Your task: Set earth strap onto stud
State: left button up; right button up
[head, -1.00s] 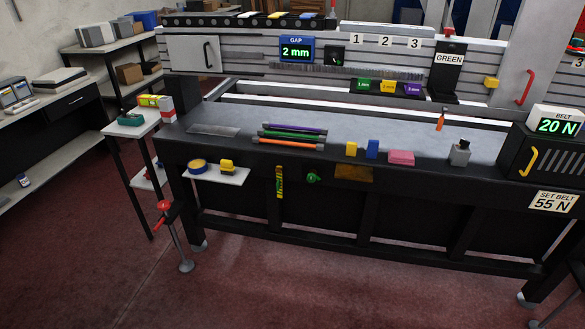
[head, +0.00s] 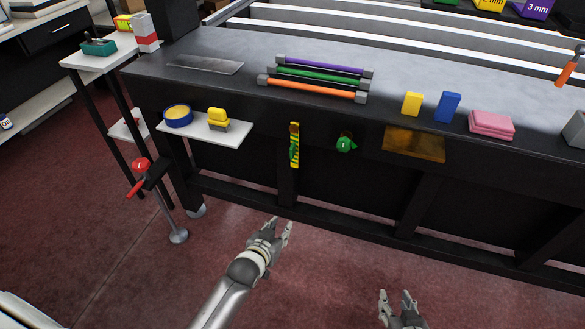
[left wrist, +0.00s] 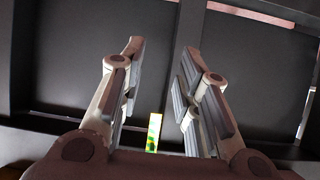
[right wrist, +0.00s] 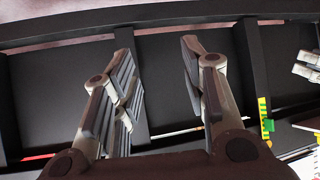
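The earth strap (head: 294,146), striped yellow and green, hangs down the front of the black table frame in the head view. A green knob-like part (head: 346,142) is just right of it; I cannot tell whether a stud is there. The strap's yellow-green end also shows in the left wrist view (left wrist: 154,132) and at the right of the right wrist view (right wrist: 264,108). My left gripper (head: 279,227) is open and empty, below the strap and apart from it in the picture. My right gripper (head: 396,296) is open and empty, lower and further right.
A brass-coloured plate (head: 414,144) is on the table front, right of the green part. A small white shelf (head: 205,128) with a yellow roll and a yellow block juts out at the left. A red-handled stand (head: 140,166) is left of it. Rods and blocks lie on the table top.

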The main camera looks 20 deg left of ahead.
pick_arm(q)
jog(key=w+r+t+b, duration=0.3)
jog(key=w+r+b, duration=0.1)
jog(key=r, duration=0.3)
jog(key=t+b, duration=0.3)
jog(key=b, duration=0.1)
send_near(291, 152)
jog(key=shift+n, duration=0.4)
jog(key=w+b, duration=0.2)
jog(key=w, duration=0.4)
jog(key=shift+w, duration=0.2)
jog(key=w+b, duration=0.1)
jog(key=w, duration=0.3)
jog(key=shift+w+d+r, duration=0.1)
jog(key=shift+d, duration=0.05)
jog(key=shift+w, duration=0.3)
pick_arm(e)
notch_tip(291, 152, up, 30)
jog(key=a+t+y, duration=0.2)
jog(key=t+y, duration=0.2)
jog(key=t, duration=0.9)
jog(key=shift+s+f, duration=0.2)
jog(key=shift+s, duration=0.15)
pick_arm(q)
grip_shut()
